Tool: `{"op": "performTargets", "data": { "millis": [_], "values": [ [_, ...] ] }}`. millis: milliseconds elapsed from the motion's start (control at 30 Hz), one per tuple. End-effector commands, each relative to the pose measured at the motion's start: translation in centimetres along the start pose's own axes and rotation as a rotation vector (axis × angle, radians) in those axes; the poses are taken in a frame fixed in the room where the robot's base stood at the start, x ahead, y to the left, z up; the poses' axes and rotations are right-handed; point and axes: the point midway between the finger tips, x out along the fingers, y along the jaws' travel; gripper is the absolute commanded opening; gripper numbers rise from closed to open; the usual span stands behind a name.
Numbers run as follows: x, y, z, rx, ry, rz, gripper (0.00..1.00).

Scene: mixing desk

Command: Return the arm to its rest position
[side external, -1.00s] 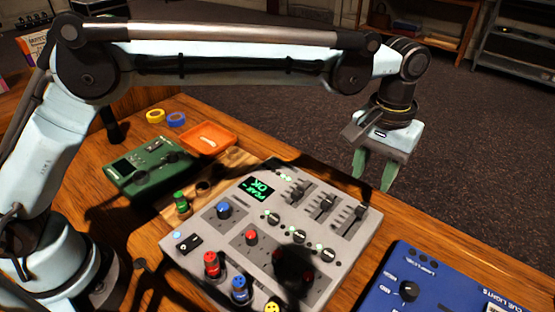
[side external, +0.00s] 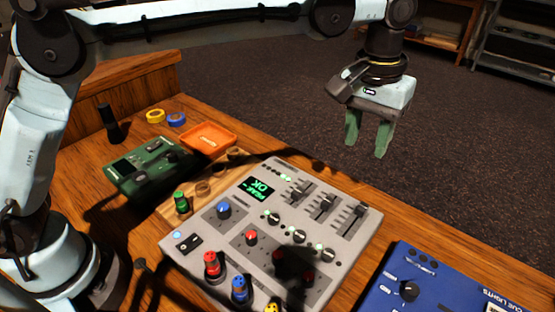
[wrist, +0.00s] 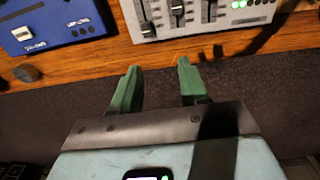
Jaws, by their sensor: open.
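My gripper (side external: 367,139) hangs in the air with its two green fingers pointing down and apart. It is open and empty, above and beyond the far edge of the desk. In the wrist view my gripper (wrist: 158,78) shows open fingers with the desk edge in front of them. The console also shows at the top of the wrist view (wrist: 222,22). My gripper touches nothing.
A blue cue lights box (side external: 445,283) sits at the front right. A green box (side external: 150,168), an orange tray (side external: 228,137) and yellow (side external: 155,116) and blue (side external: 176,119) tape rolls are at the left. The wooden desk (side external: 95,160) carries them. Open air surrounds my gripper.

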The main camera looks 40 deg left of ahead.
Motion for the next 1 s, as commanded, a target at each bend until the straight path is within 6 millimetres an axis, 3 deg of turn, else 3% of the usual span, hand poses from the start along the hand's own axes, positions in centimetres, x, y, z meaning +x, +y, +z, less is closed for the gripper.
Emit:
{"op": "performTargets", "data": {
  "millis": [200,500,800,1000],
  "values": [
    [-2.5,-6.6,0.9,-0.005,0.103,0.042,0.45],
    [-3.5,-14.9,4.6,-0.004,0.263,0.063,0.45],
    [-1.5,-21.8,10.2,0.000,0.427,0.039,0.45],
    [1.0,-24.9,13.5,0.004,0.522,0.003,0.45]
  ]
}}
